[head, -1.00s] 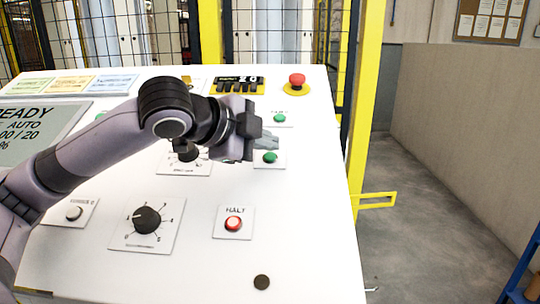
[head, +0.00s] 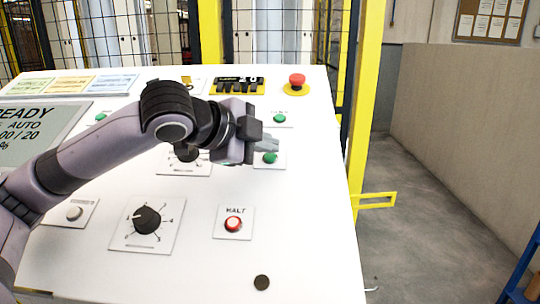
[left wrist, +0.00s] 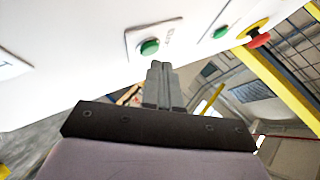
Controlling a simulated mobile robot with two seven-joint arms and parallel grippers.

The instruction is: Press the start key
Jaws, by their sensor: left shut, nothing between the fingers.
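A green key (head: 270,158) on a white plate sits on the sloping white panel in the head view. It also shows in the left wrist view (left wrist: 149,47), just beyond the fingertips. Its label is too small or covered to read. A second green key (head: 279,118) is farther up the panel; its label is not legible either. My left gripper (head: 271,143) is shut and empty, its fingertips right by the nearer green key. I cannot tell whether they touch it. My right gripper is out of view.
A red key marked HALT (head: 233,224) is nearer me. A red mushroom button (head: 297,80) on a yellow base stands at the panel's far right. A black dial (head: 147,219) and a screen reading READY (head: 38,133) are to the left. Yellow fence posts (head: 366,100) flank the panel.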

